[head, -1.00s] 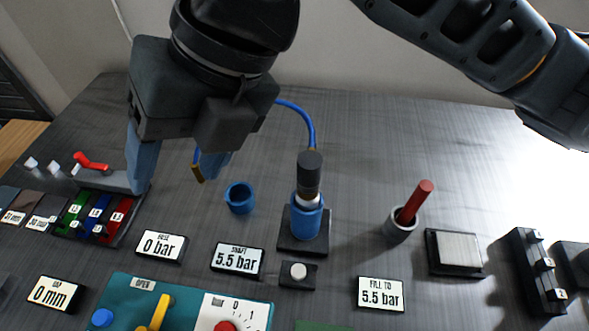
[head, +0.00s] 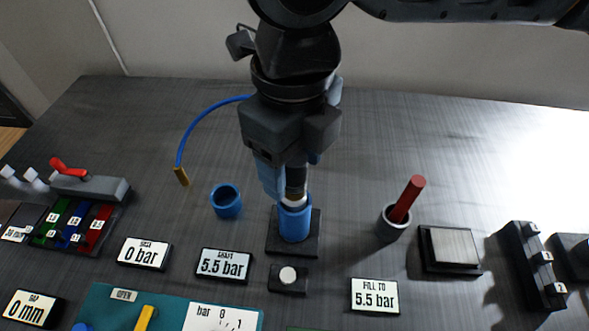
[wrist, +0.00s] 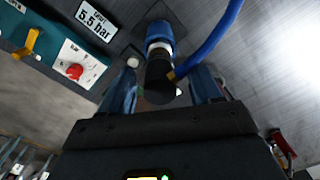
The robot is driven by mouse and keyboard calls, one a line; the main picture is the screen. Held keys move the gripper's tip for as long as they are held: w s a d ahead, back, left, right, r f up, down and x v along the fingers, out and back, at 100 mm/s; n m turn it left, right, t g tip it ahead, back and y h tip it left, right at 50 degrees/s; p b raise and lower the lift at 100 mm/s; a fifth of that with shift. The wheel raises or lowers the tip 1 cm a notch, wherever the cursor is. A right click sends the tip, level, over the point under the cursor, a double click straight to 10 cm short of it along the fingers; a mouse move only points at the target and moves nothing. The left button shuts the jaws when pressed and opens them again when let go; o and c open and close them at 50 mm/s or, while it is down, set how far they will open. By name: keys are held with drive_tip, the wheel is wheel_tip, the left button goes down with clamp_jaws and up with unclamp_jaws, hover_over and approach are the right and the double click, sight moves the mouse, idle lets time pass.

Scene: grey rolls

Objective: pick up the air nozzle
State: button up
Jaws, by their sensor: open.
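The air nozzle (head: 295,179), a dark upright cylinder with a pale collar, stands in a blue sleeve (head: 294,222) on a square black base. My gripper (head: 291,180) is open and over the nozzle from above. In the wrist view its blue fingers (wrist: 163,88) stand on either side of the nozzle's top, with gaps visible. The gripper hides the nozzle's upper part in the head view.
The hose (head: 196,126) arches left to a brass end (head: 181,177). An empty blue ring (head: 227,201) stands left of the sleeve. A grey cup (head: 392,223) with a red rod stands right. Label plates and a teal panel (head: 98,305) lie in front. The table behind is mostly clear.

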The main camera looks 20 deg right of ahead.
sight(293, 178)
drive_tip(key=shift+f, duration=1.55)
clamp_jaws()
